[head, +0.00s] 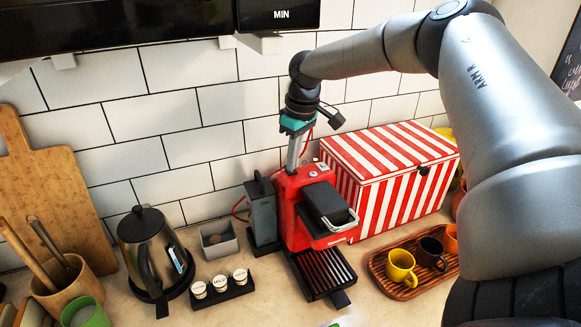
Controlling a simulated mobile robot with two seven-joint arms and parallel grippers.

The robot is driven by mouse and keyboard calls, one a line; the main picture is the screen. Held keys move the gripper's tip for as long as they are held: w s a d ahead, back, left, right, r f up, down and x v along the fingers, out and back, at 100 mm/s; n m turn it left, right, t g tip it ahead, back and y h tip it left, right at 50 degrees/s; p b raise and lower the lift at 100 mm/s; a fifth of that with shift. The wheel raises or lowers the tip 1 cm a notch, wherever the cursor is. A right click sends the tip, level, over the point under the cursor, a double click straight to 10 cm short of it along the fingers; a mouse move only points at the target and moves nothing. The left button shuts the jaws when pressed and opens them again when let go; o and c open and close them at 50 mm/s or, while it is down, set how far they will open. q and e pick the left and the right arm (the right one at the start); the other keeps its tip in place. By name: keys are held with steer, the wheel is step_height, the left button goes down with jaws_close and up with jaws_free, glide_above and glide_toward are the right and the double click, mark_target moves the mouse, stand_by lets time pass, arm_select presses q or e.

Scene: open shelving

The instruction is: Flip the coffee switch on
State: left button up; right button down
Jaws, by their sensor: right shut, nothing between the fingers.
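The red coffee machine (307,206) stands on the counter near the middle, with a black top part, a silver handle and a slatted drip tray (324,272) in front. My right arm comes in from the upper right and reaches down over the machine. My right gripper (294,166) points down, shut and empty, at the back top of the machine. I cannot tell whether its tips touch the machine. The coffee switch is not clearly visible; the gripper or the machine's top may hide it. My left gripper is not in view.
A red-and-white striped box (390,180) stands close on the right. A wooden tray (389,287) with cups, including a yellow cup (401,267), is at front right. A kettle (150,250), a grey container (219,241) and a pod holder (222,292) stand left. Shelf above.

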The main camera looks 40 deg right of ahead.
step_height(320, 180, up, 7)
steer(key=p, duration=0.4)
steer(key=shift+f, duration=0.15)
steer(key=shift+s+f, duration=0.1)
stand_by(0.5)
